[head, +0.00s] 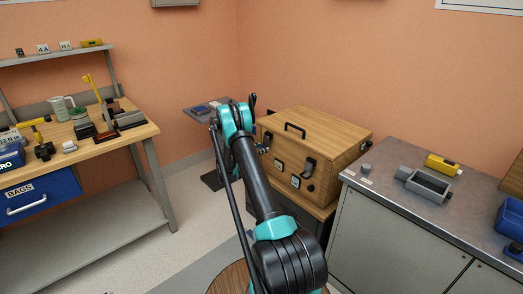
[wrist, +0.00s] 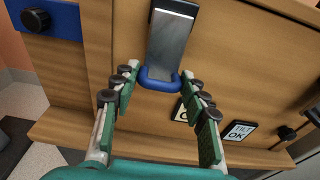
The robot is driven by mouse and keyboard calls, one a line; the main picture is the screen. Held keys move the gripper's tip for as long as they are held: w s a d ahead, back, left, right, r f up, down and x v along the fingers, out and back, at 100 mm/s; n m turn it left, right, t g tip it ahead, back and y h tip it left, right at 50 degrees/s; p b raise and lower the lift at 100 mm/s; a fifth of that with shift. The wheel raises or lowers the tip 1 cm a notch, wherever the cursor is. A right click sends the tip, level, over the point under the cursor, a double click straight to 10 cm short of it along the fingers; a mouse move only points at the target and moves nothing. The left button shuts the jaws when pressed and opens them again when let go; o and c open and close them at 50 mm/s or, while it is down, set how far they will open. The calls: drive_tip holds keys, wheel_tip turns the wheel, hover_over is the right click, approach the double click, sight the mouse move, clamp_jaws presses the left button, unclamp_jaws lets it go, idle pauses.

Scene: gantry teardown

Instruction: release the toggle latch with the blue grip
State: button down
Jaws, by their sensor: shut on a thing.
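The toggle latch (wrist: 172,38) shows in the wrist view as a grey metal lever on the front of a wooden case (wrist: 225,60). Its blue grip (wrist: 160,84) is a loop at the lever's lower end. My gripper (wrist: 159,73) has one fingertip on each side of the blue grip and is shut on it. In the head view the wooden case (head: 318,138) stands on a low cabinet, with handles on its lid and front. There my arm hides the latch and most of my gripper.
A blue plate with a black knob (wrist: 36,20) is at the wrist view's upper left. A label (wrist: 238,131) is on the case's lower right. A grey bench (head: 400,200) stands right of the case, and a wooden workbench (head: 95,145) with tools stands left.

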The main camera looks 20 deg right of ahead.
drive_tip(key=y, duration=0.1)
drive_tip(key=a+r+y, duration=0.1)
drive_tip(key=g+y, duration=0.1)
drive_tip(key=shift+s+a+r, duration=0.15)
drive_tip(key=shift+s+r, duration=0.1)
drive_tip(key=shift+r, duration=0.15)
drive_tip(key=shift+s+a+r+g+y, duration=0.15)
drive_tip(key=shift+r+g+y, duration=0.65)
drive_tip(key=shift+y, duration=0.8)
drive_tip(key=shift+w+a+r+g+y, duration=0.15)
drive_tip(key=shift+r+g+y, duration=0.25)
drive_tip(key=shift+r+y, duration=0.95)
drive_tip(key=shift+s+a+r+g+y, duration=0.2)
drive_tip(key=shift+r+g+y, duration=0.45)
drive_tip(key=shift+y, duration=1.2)
drive_tip(key=shift+r, duration=0.1)
drive_tip(key=c, duration=0.8)
unclamp_jaws()
